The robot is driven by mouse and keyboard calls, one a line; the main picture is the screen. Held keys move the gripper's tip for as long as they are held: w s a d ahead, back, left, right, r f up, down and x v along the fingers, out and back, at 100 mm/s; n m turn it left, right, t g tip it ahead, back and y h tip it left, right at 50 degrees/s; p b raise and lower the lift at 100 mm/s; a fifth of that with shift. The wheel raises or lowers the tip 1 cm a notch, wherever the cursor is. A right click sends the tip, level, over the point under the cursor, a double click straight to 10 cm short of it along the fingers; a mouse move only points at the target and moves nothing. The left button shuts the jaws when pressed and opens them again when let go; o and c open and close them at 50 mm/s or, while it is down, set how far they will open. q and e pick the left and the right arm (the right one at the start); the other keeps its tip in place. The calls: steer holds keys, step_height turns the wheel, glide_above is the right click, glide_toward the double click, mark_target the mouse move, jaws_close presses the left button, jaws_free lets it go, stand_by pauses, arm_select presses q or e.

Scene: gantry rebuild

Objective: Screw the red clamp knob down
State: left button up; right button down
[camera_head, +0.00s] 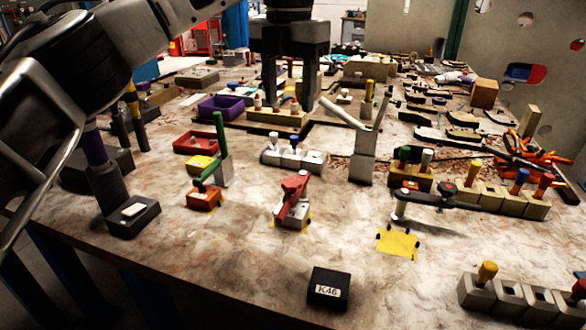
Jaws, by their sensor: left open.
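A red clamp (293,196) with a red top stands on a small grey block at the middle of the table, over a yellow patch. I cannot clearly tell its knob from its arm at this size. My left gripper (290,106) hangs down from the top of the view, farther back than the red clamp and apart from it. Its two dark fingers are spread, with nothing seen held between them. A wooden block with several pegs (262,117) shows around and behind the fingertips. My right gripper is not in view.
A green-handled clamp (219,150) stands left of the red clamp, and a grey post with angled arms (362,158) stands behind right. A black K46 box (328,288) lies in front. Bare table lies between.

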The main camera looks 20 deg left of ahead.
mark_target(290, 183)
arm_select(q)
step_height(290, 183, down, 16)
steer(key=shift+s+r, duration=0.1)
steer(key=shift+r, duration=0.15)
steer(key=c, duration=0.8)
